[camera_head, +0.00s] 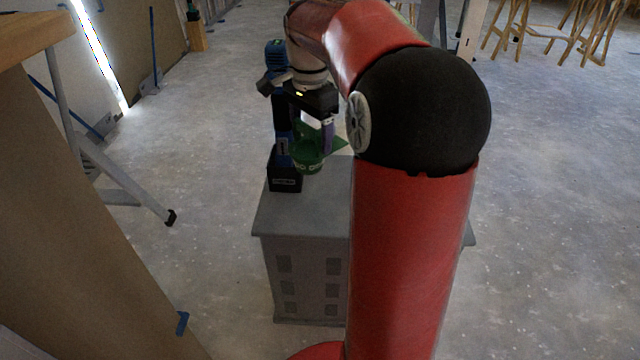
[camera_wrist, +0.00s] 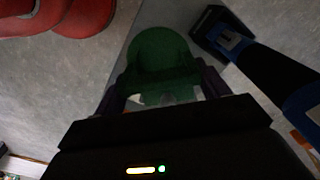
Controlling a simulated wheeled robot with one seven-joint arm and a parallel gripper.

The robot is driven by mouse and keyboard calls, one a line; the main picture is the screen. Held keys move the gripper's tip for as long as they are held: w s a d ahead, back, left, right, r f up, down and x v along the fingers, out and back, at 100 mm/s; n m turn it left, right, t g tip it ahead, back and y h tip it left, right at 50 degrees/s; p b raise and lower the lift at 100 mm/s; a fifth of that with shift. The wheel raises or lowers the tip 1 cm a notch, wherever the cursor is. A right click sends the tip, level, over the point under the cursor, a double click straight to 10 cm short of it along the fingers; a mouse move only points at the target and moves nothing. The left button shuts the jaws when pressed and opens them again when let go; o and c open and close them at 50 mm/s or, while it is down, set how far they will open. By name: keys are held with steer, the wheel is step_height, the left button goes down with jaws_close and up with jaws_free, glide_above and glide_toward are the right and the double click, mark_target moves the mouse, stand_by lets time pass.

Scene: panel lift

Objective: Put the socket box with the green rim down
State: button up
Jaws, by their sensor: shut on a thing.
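The green socket box (camera_head: 308,160) is round at its lower end and hangs between the fingers of my gripper (camera_head: 312,138), over the grey cabinet's top. In the wrist view the green box (camera_wrist: 162,58) fills the space between my two dark purple fingers (camera_wrist: 160,88), which are shut on it. A whitish part shows at its near end. I cannot tell whether its lower end touches the cabinet top. Its far side and part of its rim are hidden by my gripper.
The grey cabinet (camera_head: 308,245) has vents in front; my red arm hides its right part. A blue and black power tool (camera_head: 281,130) stands on it, close left of the box. A ladder-like frame (camera_head: 118,180) and a wooden board (camera_head: 70,200) are at left. The floor is mostly free.

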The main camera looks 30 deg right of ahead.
step_height(320, 180, down, 15)
steer(key=shift+f+b, duration=0.1)
steer(key=shift+b, duration=0.4)
steer(key=o, duration=1.3)
